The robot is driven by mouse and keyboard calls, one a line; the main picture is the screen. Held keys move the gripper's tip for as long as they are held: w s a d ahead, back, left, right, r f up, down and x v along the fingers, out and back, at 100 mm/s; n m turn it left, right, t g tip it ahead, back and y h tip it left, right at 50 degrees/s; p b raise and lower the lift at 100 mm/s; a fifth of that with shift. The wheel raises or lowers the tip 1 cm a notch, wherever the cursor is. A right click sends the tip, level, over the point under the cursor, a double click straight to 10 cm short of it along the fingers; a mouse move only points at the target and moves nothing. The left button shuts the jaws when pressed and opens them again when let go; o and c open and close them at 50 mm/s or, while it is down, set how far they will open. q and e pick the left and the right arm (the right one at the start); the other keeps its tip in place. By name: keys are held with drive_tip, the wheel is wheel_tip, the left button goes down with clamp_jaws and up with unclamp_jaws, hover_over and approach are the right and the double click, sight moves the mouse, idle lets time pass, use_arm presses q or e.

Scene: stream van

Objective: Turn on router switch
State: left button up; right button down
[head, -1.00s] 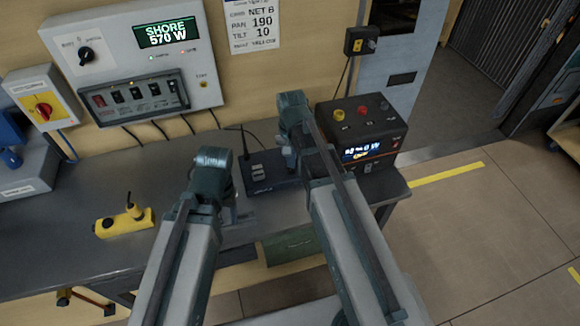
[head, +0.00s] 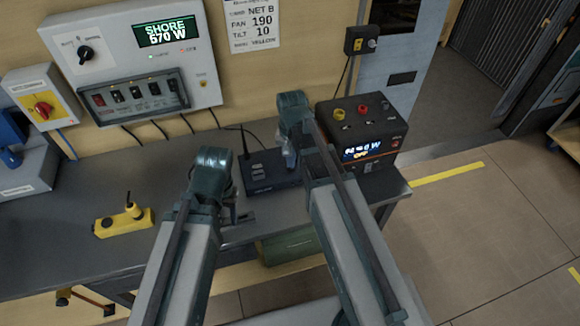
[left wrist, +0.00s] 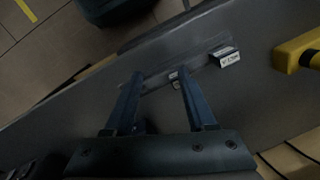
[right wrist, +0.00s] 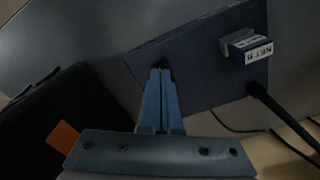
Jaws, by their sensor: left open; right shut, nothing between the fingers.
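The router is a dark blue box (head: 262,182) on the bench, partly hidden by my right arm in the head view. In the right wrist view the router (right wrist: 200,60) carries a white NET B tag (right wrist: 258,50), and a cable runs from its side. My right gripper (head: 289,162) is shut and empty. In the right wrist view its fingertips (right wrist: 160,68) are at a small dark spot near the router's edge, seemingly the switch; the fingers hide much of it, and I cannot tell its position or contact. My left gripper (left wrist: 158,80) is open and empty above the bench's front edge.
A black box with a lit display (head: 360,135) stands right of the router. A yellow device (head: 123,222) lies on the left of the bench. A wall panel reading SHORE (head: 135,60) hangs behind. The bench between the yellow device and my left arm is clear.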

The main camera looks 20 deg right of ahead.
use_arm(q)
drive_tip(key=shift+f+b, duration=0.65)
drive_tip(key=shift+f, duration=0.05)
use_arm(e)
drive_tip(key=shift+f, duration=0.7)
drive_tip(key=shift+r, duration=0.1)
wheel_tip(320, 180, up, 7)
drive_tip(key=p, duration=0.7)
use_arm(q)
wheel_tip(320, 180, up, 7)
use_arm(e)
drive_tip(key=s+a+n+h, duration=0.1)
drive_tip(key=s+a+n, duration=0.8)
drive_tip(key=s, duration=0.5)
drive_tip(key=shift+s+a, duration=0.15)
drive_tip(key=shift+a, duration=0.6)
